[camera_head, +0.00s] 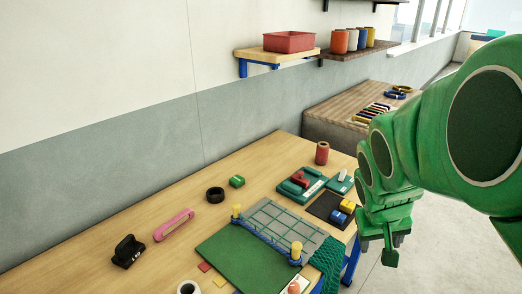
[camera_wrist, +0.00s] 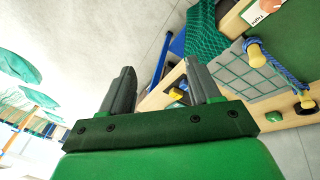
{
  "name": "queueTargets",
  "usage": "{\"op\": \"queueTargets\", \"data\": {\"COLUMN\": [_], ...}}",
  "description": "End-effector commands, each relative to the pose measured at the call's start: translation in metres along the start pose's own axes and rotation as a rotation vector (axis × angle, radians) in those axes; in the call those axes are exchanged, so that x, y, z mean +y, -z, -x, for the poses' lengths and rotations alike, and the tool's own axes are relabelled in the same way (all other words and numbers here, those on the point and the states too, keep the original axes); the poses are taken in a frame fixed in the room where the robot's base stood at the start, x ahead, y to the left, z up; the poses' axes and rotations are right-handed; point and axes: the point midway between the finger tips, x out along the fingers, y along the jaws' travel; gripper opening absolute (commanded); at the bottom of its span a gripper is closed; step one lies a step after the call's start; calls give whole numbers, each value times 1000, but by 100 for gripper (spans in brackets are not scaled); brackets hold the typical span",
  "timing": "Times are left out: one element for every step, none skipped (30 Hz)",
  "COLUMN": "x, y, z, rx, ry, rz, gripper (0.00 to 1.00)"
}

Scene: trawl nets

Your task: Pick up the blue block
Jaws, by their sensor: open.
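A small blue block (camera_head: 338,217) lies on a dark mat (camera_head: 322,207) near the right end of the wooden table in the head view. A yellow block (camera_head: 347,206) sits right beside it. My gripper (camera_head: 379,250) is to the right of the mat, off the table's edge and apart from the blocks. In the wrist view my gripper (camera_wrist: 161,68) has its two fingers spread wide with nothing between them.
Left of the mat is a grey grid board (camera_head: 285,226) with yellow posts and a green board (camera_head: 240,262). Green trays (camera_head: 301,183) and a red spool (camera_head: 322,153) stand behind. A teal net (camera_head: 329,258) hangs at the front edge. Open floor lies right.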

Motion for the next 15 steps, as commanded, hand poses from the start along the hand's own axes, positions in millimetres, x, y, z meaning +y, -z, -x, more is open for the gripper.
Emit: {"op": "queueTargets", "data": {"x": [15, 23, 35, 42, 51, 61, 68, 76, 85, 91, 97, 105, 110, 115, 121], "y": [18, 30, 46, 58, 69, 85, 96, 107, 122, 132, 143, 156, 166, 174, 186], "z": [-10, -12, -16, -20, -23, -26, -28, -30, -34, -37, -40, -43, -45, -48, -53], "rx": [29, 61, 96, 126, 151, 190, 218, 245, 282, 307, 335, 367, 396, 417, 450], "ry": [-29, -46, -67, -81, -95, -111, -123, -133, -146, -153, -159, -167, -171, -174, -175], "rz": [-5, -5, -5, -2, 1, 6, 10, 16, 25, 32, 40, 52, 62, 72, 88], "gripper": [62, 62, 62, 62, 62, 62, 62, 62, 62, 62, 62, 62, 62, 62, 62]}}
